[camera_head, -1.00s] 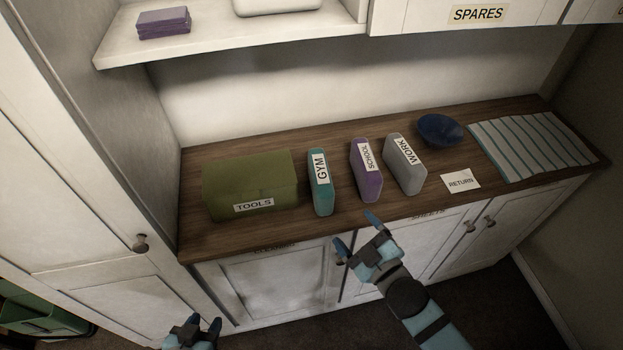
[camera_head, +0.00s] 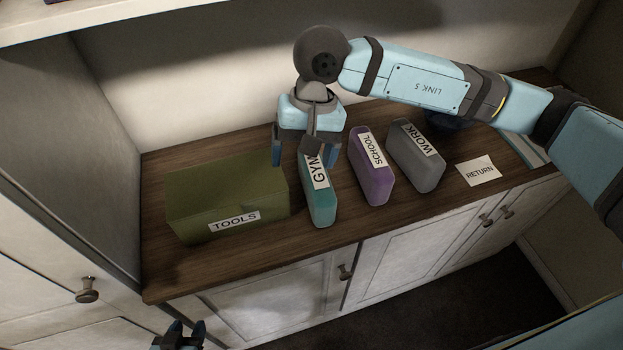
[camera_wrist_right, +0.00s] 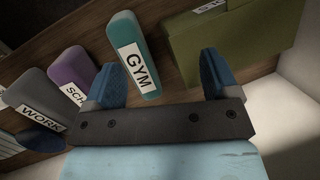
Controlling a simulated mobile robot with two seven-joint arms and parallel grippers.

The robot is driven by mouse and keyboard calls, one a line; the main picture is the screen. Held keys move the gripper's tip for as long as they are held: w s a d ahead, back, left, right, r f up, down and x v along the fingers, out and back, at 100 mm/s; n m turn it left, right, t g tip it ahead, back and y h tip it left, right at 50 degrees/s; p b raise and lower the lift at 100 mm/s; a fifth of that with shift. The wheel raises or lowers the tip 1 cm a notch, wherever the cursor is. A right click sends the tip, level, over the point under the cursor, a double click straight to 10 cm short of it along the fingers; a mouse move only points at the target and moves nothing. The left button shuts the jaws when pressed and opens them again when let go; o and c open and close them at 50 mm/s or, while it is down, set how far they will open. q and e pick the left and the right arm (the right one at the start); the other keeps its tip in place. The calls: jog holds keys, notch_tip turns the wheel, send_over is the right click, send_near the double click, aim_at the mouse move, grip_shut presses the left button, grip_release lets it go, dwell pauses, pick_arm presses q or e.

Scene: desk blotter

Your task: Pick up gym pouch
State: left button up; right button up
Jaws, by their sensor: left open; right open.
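The gym pouch (camera_head: 321,206) is a teal upright case with a white GYM label, standing on the wooden counter between the green tools box and the purple school pouch. My right gripper (camera_head: 305,158) is open above the back part of the pouch and hides some of it. In the right wrist view the gym pouch (camera_wrist_right: 134,55) shows beyond and between the two open blue fingers (camera_wrist_right: 160,82), nearer the left one; contact cannot be told. My left gripper (camera_head: 183,335) is open and empty at the bottom edge, low in front of the cabinets.
The green tools box (camera_head: 190,197) stands close left of the gym pouch. The purple school pouch (camera_head: 373,188) and grey work pouch (camera_head: 424,172) stand to its right. A RETURN card (camera_head: 477,171) lies further right. The counter's front strip is clear.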

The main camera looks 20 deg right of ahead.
jog(key=w+d+n+t+h, duration=0.1)
jog(key=w+d+t+h, duration=0.1)
jog(key=w+d, duration=0.15)
send_over(316, 169)
jog(key=shift+h, duration=0.3)
jog(key=f, duration=0.4)
jog(key=shift+s+d+f+p, duration=0.3)
jog(key=shift+s, duration=0.05)
jog(key=f, duration=0.3)
jog(key=f+p, duration=0.1)
jog(key=f, duration=0.1)
jog(key=shift+w+a+f, duration=0.25)
jog(key=shift+w+a, duration=0.05)
pick_arm(q)
jog(key=shift+w+a+r, duration=0.1)
jog(key=shift+w+r, duration=0.15)
jog(key=shift+r, duration=0.05)
pick_arm(e)
jog(key=shift+f, duration=0.3)
jog(key=shift+c, duration=0.5)
jog(key=c, duration=1)
pick_arm(q)
jog(key=shift+w+r, duration=0.1)
jog(key=shift+r, duration=0.2)
